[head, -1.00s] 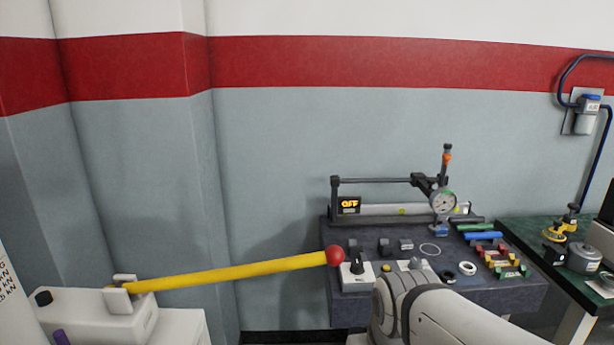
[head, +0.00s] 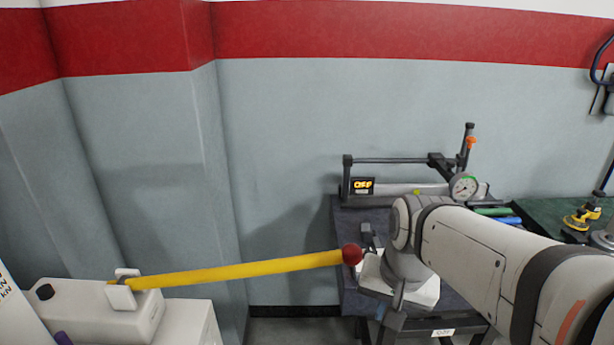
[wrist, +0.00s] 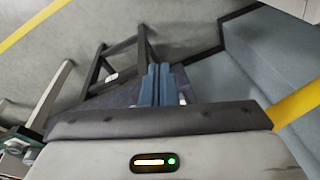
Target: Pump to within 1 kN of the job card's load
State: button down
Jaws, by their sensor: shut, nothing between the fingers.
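A white pump unit (head: 95,308) stands at the lower left in the head view. Its long yellow lever (head: 235,270) reaches right, nearly level, and ends in a red knob (head: 351,254). Part of the lever also shows at the right of the wrist view (wrist: 298,103). My gripper (wrist: 155,72) is shut and empty, its blue-grey fingers together, apart from the lever in the wrist view. In the head view my wrist is just right of the knob. A white sheet with print (head: 4,284), possibly the job card, is cut off at the left edge; its load cannot be read.
A dark bench (head: 350,220) is behind my arm, with a test rig, a small orange-lit display (head: 363,186) and a round dial (head: 464,187). A green-topped table (head: 550,212) stands at the right. Floor shows between pump and bench.

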jog(key=w+a+r+m+g+y+p, duration=0.1)
jog(key=w+a+r+m+p, duration=0.3)
jog(key=r+m, duration=0.3)
jog(key=w+a+r+m+g+y+p, duration=0.1)
jog(key=w+a+r+m+p, duration=0.4)
jog(key=r, duration=0.3)
jog(key=m+b, duration=0.2)
jog(key=b, duration=0.5)
send_over(310, 256)
jog(key=d, duration=0.1)
jog(key=x, duration=0.2)
jog(key=d+x, duration=0.1)
jog(key=x, duration=0.2)
jog(key=shift+d+f, duration=0.1)
jog(key=shift+f, duration=0.3)
